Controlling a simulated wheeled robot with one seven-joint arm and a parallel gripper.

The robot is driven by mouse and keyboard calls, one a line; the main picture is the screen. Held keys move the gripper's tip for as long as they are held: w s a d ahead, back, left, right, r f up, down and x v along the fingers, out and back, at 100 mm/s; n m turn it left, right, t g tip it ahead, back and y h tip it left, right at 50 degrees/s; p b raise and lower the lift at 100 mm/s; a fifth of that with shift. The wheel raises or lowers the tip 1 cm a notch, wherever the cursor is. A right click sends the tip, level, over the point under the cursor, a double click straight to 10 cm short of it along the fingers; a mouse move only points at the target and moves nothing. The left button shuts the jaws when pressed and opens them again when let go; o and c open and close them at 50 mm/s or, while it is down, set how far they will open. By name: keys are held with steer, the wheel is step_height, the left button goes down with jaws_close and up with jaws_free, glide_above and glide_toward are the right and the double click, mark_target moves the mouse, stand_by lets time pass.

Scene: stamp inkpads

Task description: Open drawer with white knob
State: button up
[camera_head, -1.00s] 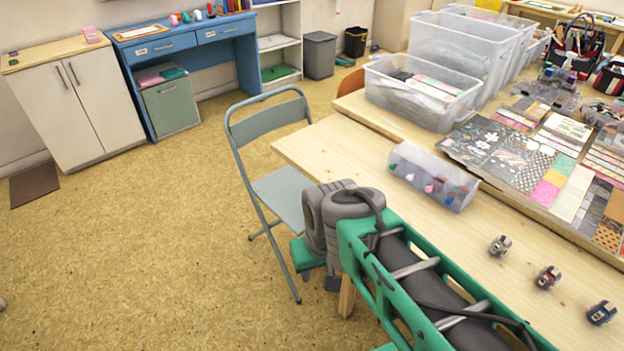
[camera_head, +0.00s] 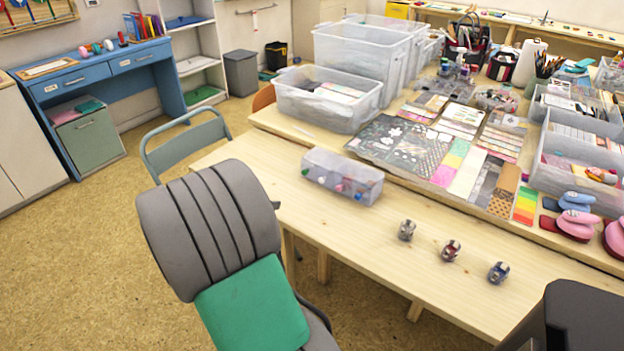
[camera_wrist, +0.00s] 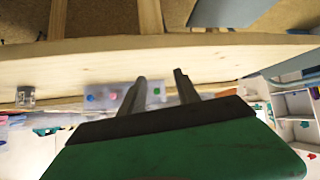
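A clear plastic box (camera_head: 342,178) stands near the front edge of the wooden table, with small coloured knobs or items along its front. It also shows in the wrist view (camera_wrist: 124,96), partly behind my gripper's fingers, with blue, pink and green knobs visible. In the head view my arm fills the lower middle and the fingers do not show.
Three small stamps (camera_head: 450,250) stand on the table (camera_head: 400,290) right of the box. Larger clear bins (camera_head: 330,98) and patterned sheets lie behind it. A folding chair (camera_head: 186,145) is left of the table. A blue desk (camera_head: 90,80) with metal-handled drawers stands at the back left.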

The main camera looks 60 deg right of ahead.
mark_target(320, 180)
steer(key=s+d+m+g+h, duration=0.1)
steer(key=s+d, duration=0.1)
steer(key=d, duration=0.1)
steer(key=s+d+r+m+g+h, duration=0.1)
steer(key=s+d, duration=0.1)
steer(key=d, duration=0.1)
steer(key=s+d+m+h, duration=0.1)
steer(key=s+d, duration=0.2)
steer(key=shift+d+r+g, duration=0.2)
steer(key=shift+d+g, duration=0.05)
steer(key=shift+g, duration=0.15)
steer(key=x, duration=0.7)
steer(key=shift+w, duration=0.25)
steer(key=shift+a, duration=0.1)
steer(key=shift+c, duration=0.5)
jaws_close()
